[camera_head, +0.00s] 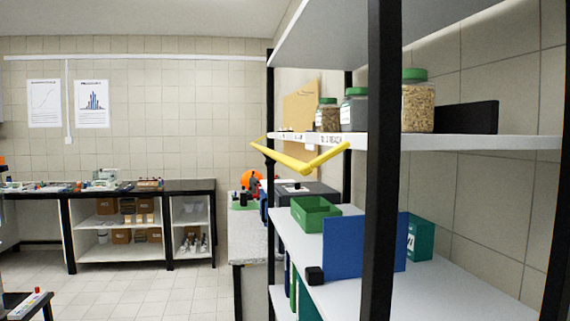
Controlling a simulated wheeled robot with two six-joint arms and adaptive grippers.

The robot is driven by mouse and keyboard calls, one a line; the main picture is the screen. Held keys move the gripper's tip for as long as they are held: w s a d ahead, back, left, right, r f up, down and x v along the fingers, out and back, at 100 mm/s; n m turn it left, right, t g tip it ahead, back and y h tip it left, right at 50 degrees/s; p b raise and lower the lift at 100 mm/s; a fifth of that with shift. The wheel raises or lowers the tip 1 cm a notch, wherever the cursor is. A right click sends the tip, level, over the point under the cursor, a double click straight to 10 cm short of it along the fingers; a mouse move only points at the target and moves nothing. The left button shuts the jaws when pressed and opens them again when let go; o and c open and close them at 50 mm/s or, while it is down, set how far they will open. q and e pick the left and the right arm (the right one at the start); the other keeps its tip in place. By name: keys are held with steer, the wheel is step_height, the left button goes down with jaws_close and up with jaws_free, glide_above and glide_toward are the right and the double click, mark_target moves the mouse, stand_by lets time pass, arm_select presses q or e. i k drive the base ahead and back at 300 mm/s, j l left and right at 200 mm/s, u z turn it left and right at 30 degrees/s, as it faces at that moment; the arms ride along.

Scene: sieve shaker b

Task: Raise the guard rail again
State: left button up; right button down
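The yellow guard rail (282,156) is on the front of the upper shelf (375,140) in the head view. Its long bar juts out in front of the shelf's labelled edge and hangs a little below it. Its arms run back toward the shelf at both ends. The rail stands away from the jars and does not cross in front of them. The near arm ends close to the near black post (382,200). Neither of my grippers shows in this view.
Jars with green lids (417,100) and a black box (467,117) stand on the upper shelf. Below are a green bin (314,213), a blue panel (365,246) and a small black block (315,275). A bench (247,247) stands beyond. Open floor (150,292) lies left.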

mark_target(302, 169)
steer(key=i+j+z, duration=0.2)
steer(key=j, duration=0.75)
steer(key=j+z, duration=0.2)
steer(key=j, duration=0.75)
steer(key=i+j, duration=0.25)
steer(key=j, duration=0.15)
steer(key=i+j, duration=0.25)
steer(key=j, duration=0.15)
steer(key=i+j, duration=0.25)
steer(key=j, duration=0.15)
